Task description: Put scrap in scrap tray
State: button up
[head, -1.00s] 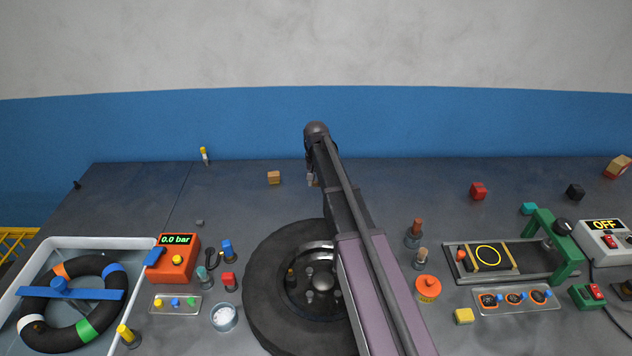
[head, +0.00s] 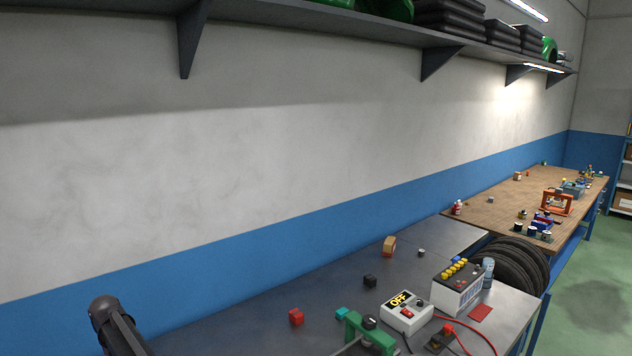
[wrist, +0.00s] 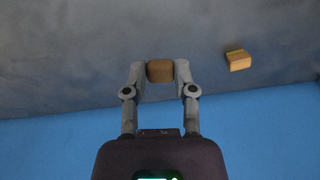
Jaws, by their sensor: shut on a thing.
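My gripper (wrist: 160,73) is shut on a small brown block (wrist: 160,71) in the wrist view. The block sits between the two fingertips, with the grey bench surface behind it. Whether it touches the bench I cannot tell. A yellow-brown block (wrist: 237,60) lies apart on the bench, to the right of my gripper. In the head view only part of my arm shows at the lower left, and my gripper is hidden. I cannot make out a scrap tray in the current views.
In the head view, a red cube (head: 296,317), a teal block (head: 341,313), a black cube (head: 370,281) and a wooden block (head: 389,246) lie on the bench. A charger box (head: 405,313), green clamp (head: 368,336) and battery (head: 458,288) stand right.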

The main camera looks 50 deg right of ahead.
jog(key=shift+r+p, duration=0.95)
jog(key=shift+r, duration=0.55)
jog(key=shift+s+f, duration=0.1)
jog(key=shift+s, duration=0.05)
